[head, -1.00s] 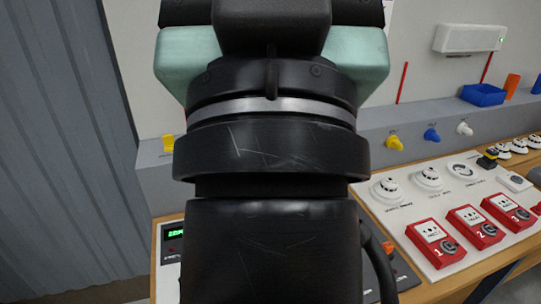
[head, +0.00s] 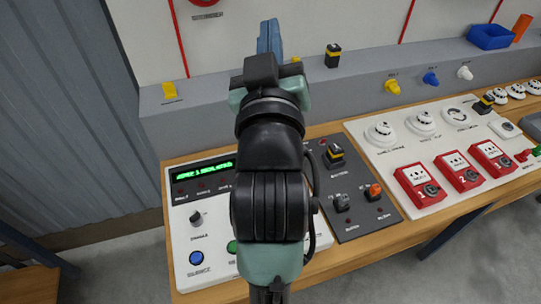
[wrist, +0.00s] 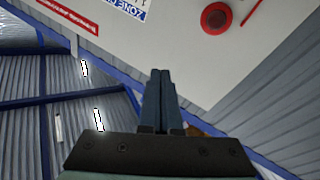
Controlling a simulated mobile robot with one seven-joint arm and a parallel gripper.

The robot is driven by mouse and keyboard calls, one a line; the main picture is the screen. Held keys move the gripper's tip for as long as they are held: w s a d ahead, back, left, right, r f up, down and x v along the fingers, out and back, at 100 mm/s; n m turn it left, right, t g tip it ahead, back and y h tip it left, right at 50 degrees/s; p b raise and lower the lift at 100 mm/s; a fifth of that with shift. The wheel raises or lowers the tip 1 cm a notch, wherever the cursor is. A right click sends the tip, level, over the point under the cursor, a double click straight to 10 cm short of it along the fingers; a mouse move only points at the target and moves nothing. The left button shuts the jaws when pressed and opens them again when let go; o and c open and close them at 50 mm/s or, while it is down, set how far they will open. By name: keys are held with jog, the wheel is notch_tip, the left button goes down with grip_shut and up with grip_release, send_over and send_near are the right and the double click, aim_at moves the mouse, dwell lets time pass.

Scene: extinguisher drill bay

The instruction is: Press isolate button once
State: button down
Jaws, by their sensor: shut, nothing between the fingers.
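My gripper (head: 269,38) is shut and empty. Its blue fingers point up and away, above the panels and in front of the grey ledge. In the wrist view its fingers (wrist: 163,75) lie together, touching nothing. My arm covers the panel's right part. I cannot read which button is labelled isolate; it may be hidden.
A dark panel (head: 352,226) with a yellow-black switch (head: 334,154) and an orange switch (head: 373,192) is right of my arm. Further right is a white board with detectors and red call points (head: 420,187). A grey ledge (head: 225,120) runs behind. A corrugated wall (head: 60,120) stands left.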

notch_tip(320, 180, down, 18)
jog(key=n+g+p, duration=0.3)
jog(key=g+p, duration=0.3)
jog(key=p, duration=0.1)
jog(key=s+f+n+g+p, duration=0.2)
jog(key=s+f+g, duration=0.3)
jog(key=f, duration=0.9)
jog(key=s+p, duration=0.1)
jog(key=s, duration=0.2)
jog(key=shift+s+d+f+n+p, duration=0.15)
jog(key=shift+d+n+p, duration=0.05)
jog(key=shift+n+p, duration=0.1)
notch_tip(320, 180, down, 9)
jog(key=b, duration=0.7)
jog(key=shift+b, duration=0.4)
jog(key=shift+f, duration=0.25)
